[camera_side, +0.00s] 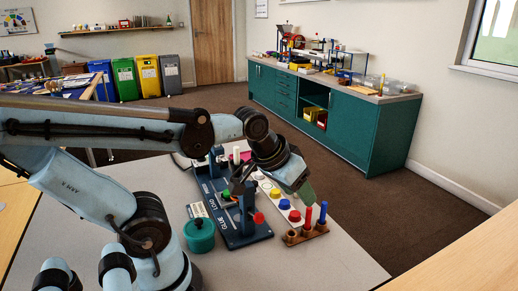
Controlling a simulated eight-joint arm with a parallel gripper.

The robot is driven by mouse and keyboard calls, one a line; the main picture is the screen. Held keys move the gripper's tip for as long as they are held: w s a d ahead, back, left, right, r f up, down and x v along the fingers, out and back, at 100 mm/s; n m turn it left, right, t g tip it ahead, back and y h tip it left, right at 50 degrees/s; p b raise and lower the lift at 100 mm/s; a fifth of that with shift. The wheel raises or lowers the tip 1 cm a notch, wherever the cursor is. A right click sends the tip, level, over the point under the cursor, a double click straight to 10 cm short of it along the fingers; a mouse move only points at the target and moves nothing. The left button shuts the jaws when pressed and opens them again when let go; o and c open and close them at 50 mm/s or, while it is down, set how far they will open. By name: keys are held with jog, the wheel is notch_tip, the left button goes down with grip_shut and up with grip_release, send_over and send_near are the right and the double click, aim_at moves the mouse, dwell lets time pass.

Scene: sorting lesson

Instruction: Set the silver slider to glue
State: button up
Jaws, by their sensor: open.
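A dark blue panel (237,237) with white lettering stands on the grey table; the word at its near end looks like GLUE. It carries upright posts, a red knob (258,217) near the glue end and a green knob (227,195) further back. I cannot clearly pick out a silver slider; my wrist covers part of the panel. My gripper (240,184) hangs over the panel's right side, small and dark against it. It is open, with nothing visible held. I cannot tell whether it touches anything.
A teal pot (199,236) stands left of the panel. To the right are a white strip with coloured buttons (284,204) and a brown rack (306,235) with red and blue pegs. The table's front right (330,265) is clear.

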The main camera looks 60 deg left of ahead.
jog(key=w+a+r+n+g, duration=0.2)
jog(key=a+n+g, duration=0.1)
jog(key=a+n, duration=0.85)
jog(key=n+g, duration=0.3)
jog(key=n, duration=1)
send_over(255, 182)
jog(key=f, duration=0.1)
notch_tip(255, 182, down, 12)
jog(key=shift+s, duration=0.1)
grip_shut()
